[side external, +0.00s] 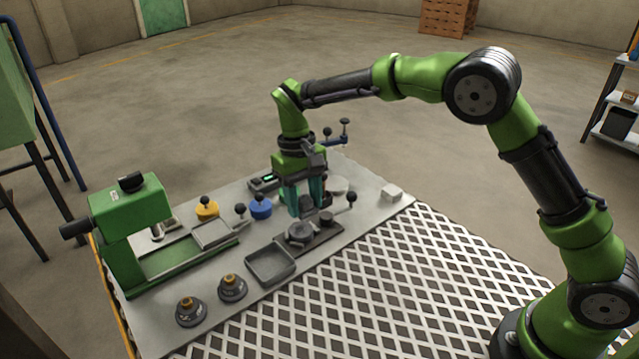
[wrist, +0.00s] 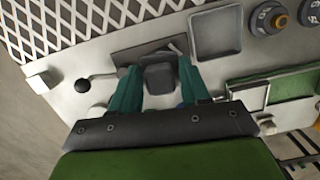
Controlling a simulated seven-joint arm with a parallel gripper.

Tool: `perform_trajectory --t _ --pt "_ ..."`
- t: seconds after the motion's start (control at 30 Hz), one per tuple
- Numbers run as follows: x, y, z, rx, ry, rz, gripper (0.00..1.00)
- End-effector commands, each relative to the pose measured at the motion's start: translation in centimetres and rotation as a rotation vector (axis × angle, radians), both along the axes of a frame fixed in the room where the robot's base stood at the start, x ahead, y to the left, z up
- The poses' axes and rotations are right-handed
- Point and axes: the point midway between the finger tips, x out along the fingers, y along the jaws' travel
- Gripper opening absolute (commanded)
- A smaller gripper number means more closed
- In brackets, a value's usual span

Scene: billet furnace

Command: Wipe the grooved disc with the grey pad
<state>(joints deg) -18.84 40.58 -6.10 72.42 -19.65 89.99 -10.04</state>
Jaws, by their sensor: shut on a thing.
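My gripper (side external: 305,212) has its teal fingers shut on a dark grey block, which looks like the grey pad (wrist: 160,78). The pad also shows between the fingers in the side view (side external: 306,203). A round grey disc (side external: 300,231), which looks like the grooved disc, sits on a dark base plate (side external: 325,236) just in front of the gripper in the side view. Its grooves are too small to make out. In the wrist view the pad and fingers hide most of the plate (wrist: 125,57), and I cannot tell whether the pad touches anything.
An empty grey tray (side external: 270,280) lies left of the plate. A lever with a black ball (side external: 351,198) stands to the right, near a white block (side external: 392,191). Blue (side external: 260,206) and yellow (side external: 206,209) knobbed pieces stand behind. A green press (side external: 130,220) fills the left end.

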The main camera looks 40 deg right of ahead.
Motion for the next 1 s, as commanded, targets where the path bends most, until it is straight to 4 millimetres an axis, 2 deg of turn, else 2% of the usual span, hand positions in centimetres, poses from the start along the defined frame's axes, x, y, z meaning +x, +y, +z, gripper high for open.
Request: perform_trajectory --t 0.13,0.37,1.0 --pt "0.4 0.1 1.5 -0.001 -0.001 0.12 0.22" --pt "0.0 0.0 1.0 0.0 0.001 0.178 0.22" --pt "0.0 0.0 -4.5 0.0 0.001 0.174 0.22"
